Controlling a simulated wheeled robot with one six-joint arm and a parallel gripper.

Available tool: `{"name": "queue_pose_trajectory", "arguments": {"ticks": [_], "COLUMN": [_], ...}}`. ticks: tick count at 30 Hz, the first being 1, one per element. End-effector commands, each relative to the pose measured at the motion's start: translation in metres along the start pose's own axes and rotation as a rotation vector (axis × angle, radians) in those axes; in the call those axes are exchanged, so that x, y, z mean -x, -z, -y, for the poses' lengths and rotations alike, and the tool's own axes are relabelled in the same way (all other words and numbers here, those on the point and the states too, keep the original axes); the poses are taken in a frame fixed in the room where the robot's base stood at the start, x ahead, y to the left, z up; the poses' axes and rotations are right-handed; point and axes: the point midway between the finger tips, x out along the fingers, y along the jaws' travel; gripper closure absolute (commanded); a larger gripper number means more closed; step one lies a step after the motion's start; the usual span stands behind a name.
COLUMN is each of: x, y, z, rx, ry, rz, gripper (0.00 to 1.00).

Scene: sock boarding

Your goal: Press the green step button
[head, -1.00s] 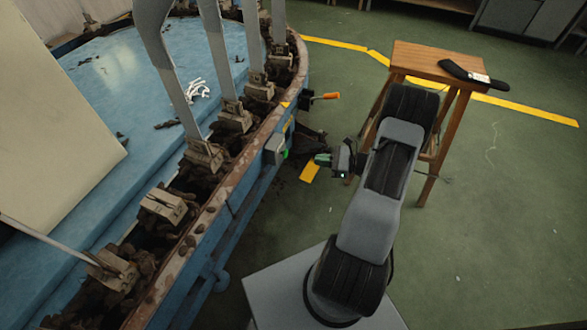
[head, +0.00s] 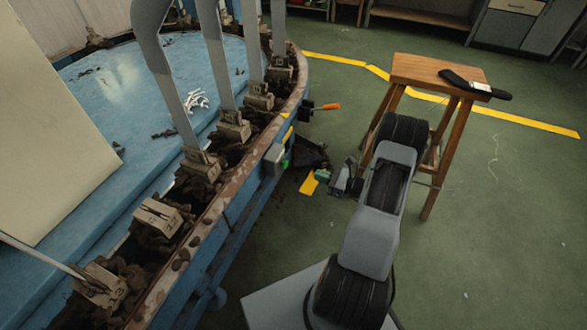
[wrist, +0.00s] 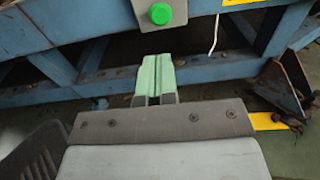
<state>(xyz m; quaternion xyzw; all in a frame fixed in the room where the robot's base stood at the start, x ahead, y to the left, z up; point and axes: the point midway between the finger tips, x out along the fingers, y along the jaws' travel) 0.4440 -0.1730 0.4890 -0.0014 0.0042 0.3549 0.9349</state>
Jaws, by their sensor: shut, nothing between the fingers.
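The green step button (wrist: 160,14) is a round cap on a grey box (wrist: 146,26) fixed to the side of the blue machine frame. In the head view the button (head: 285,164) shows small on the machine's right side. My gripper (wrist: 157,60) has pale green fingers, pressed together with nothing between them. In the wrist view the fingertips are just below the box in the picture, apart from the button. In the head view my gripper (head: 318,178) is to the right of the button and slightly lower, with a gap between them.
The round blue machine (head: 115,85) carries several upright flat boards in clamps along its rusty rim. An orange-handled lever (head: 328,106) sticks out beyond the button. Green floor is open at right.

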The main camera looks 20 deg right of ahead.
Motion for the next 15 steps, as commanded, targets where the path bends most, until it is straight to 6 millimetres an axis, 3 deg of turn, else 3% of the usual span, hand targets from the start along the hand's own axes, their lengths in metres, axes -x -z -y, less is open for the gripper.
{"name": "queue_pose_trajectory", "arguments": {"ticks": [6, 15], "x": [-0.044, -0.088], "y": [0.002, 0.002], "z": [-0.001, -0.001], "rx": [0.001, 0.001], "ry": [-0.005, -0.003], "rz": [0.001, 0.001], "gripper": [1.00, 1.00]}}
